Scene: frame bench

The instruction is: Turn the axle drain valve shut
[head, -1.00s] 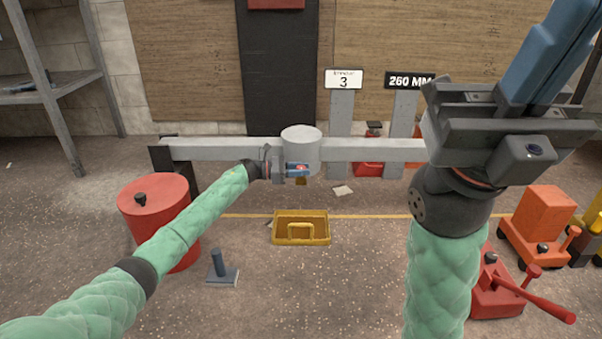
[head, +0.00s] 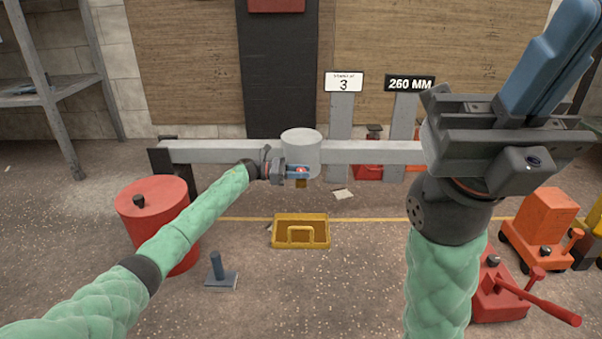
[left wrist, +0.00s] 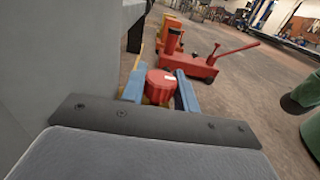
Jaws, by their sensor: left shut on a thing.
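The axle (head: 375,152) is a grey beam with a round grey housing (head: 301,146) in its middle. The drain valve has a red knob (left wrist: 161,84), and a small brass-coloured part (head: 301,184) shows below my fingers in the head view. My left gripper (head: 299,172) is at the underside front of the housing, its blue fingers shut on the red knob. In the left wrist view, one finger lies on each side of the knob. My right gripper (head: 553,62) is raised at the upper right, away from the valve; its finger gap is unclear.
A yellow tray (head: 301,242) lies on the floor below the valve. A red drum (head: 155,205) stands left beneath my left arm, with a grey post on a plate (head: 219,271) nearby. A red jack (head: 500,292) and an orange machine (head: 546,217) stand right.

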